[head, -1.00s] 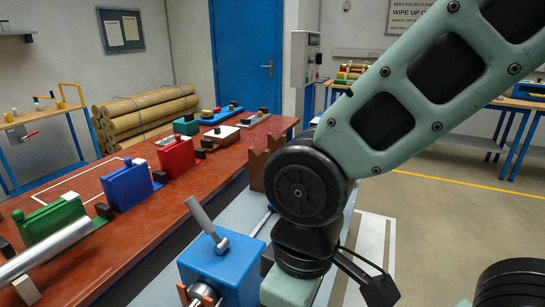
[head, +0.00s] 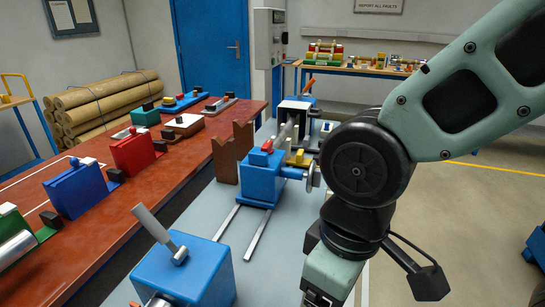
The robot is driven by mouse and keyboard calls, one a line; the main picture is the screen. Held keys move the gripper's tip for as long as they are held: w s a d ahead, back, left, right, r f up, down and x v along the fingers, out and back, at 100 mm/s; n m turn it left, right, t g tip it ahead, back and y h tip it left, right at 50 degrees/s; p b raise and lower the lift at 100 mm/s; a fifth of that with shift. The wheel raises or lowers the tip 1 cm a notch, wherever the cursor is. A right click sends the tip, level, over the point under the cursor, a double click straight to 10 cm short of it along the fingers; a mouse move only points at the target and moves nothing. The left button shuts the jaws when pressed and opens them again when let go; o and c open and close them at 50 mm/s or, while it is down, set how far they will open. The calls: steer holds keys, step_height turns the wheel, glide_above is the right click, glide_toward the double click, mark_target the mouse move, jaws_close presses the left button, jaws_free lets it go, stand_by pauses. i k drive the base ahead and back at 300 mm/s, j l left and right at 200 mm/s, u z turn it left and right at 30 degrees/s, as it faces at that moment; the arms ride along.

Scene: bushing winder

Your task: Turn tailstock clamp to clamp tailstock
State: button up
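On the grey bench top, a blue block (head: 262,178) sits on two metal rails. It has a small red part (head: 267,146) on top and a round disc (head: 313,175) on its right side. A nearer blue box (head: 185,278) at the bottom left carries a tilted grey lever (head: 155,228). The frames do not label which part is the tailstock clamp. My arm comes in from the right and its wrist runs off the bottom edge, right of the nearer box. My gripper is out of view.
A red-brown table (head: 100,238) on the left holds several coloured blocks and fixtures. A brown notched stand (head: 226,155) is left of the rail block. Another blue unit with an orange lever (head: 308,84) stands farther back. Open floor lies at the right.

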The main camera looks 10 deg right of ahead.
mark_target(267, 146)
steer(key=i+l+u, duration=0.15)
steer(key=u, duration=0.2)
steer(key=i+l+u, duration=0.15)
steer(key=u, duration=0.15)
steer(key=l, duration=0.1)
